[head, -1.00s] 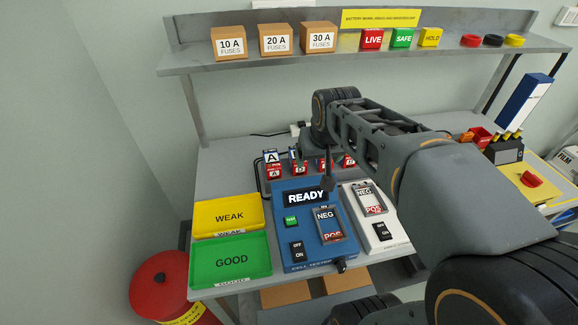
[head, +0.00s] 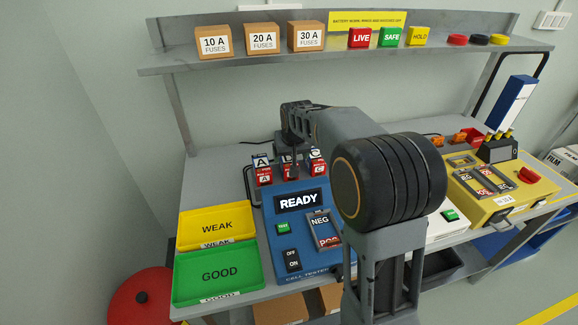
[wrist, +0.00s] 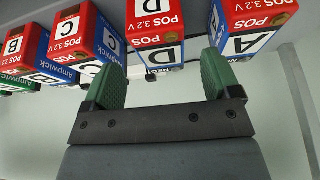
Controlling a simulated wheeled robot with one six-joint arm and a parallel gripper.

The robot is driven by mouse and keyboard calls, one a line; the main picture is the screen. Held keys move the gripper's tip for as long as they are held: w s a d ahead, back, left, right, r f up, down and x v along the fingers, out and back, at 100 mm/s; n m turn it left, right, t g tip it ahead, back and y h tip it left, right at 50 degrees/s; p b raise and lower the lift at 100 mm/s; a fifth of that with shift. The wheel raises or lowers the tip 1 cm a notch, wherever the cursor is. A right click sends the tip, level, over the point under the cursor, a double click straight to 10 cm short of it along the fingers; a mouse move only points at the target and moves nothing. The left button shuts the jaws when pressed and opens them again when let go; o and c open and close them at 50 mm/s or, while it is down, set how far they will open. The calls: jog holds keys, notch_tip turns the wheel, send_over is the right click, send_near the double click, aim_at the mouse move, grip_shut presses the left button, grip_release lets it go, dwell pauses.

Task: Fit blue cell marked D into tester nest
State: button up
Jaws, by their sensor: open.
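In the wrist view the cell marked D (wrist: 155,34), red above and blue below, appears just ahead of the gap between my gripper's green fingers (wrist: 161,62). The fingers are open with nothing between them; I cannot tell whether the tips reach around the cell. In the head view my gripper (head: 292,168) is over the rack and hides most of the middle cell. The blue tester (head: 265,240) stands in front of the rack with its display reading READY.
Cell A (wrist: 248,36) and cell C (wrist: 90,32) stand close on either side of D, with cell B (wrist: 22,47) beyond C. Yellow WEAK (head: 247,236) and green GOOD (head: 258,284) trays lie left of the tester. A yellow device (head: 520,196) is at right.

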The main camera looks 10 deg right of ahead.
aim_at(289, 159)
jog(key=shift+x, duration=2.75)
jog(key=shift+r, duration=0.1)
jog(key=shift+c, duration=0.2)
jog(key=shift+a, duration=0.1)
jog(key=c, duration=1.2)
jog(key=shift+w, duration=0.1)
jog(key=shift+c, duration=0.5)
jog(key=shift+r, duration=0.15)
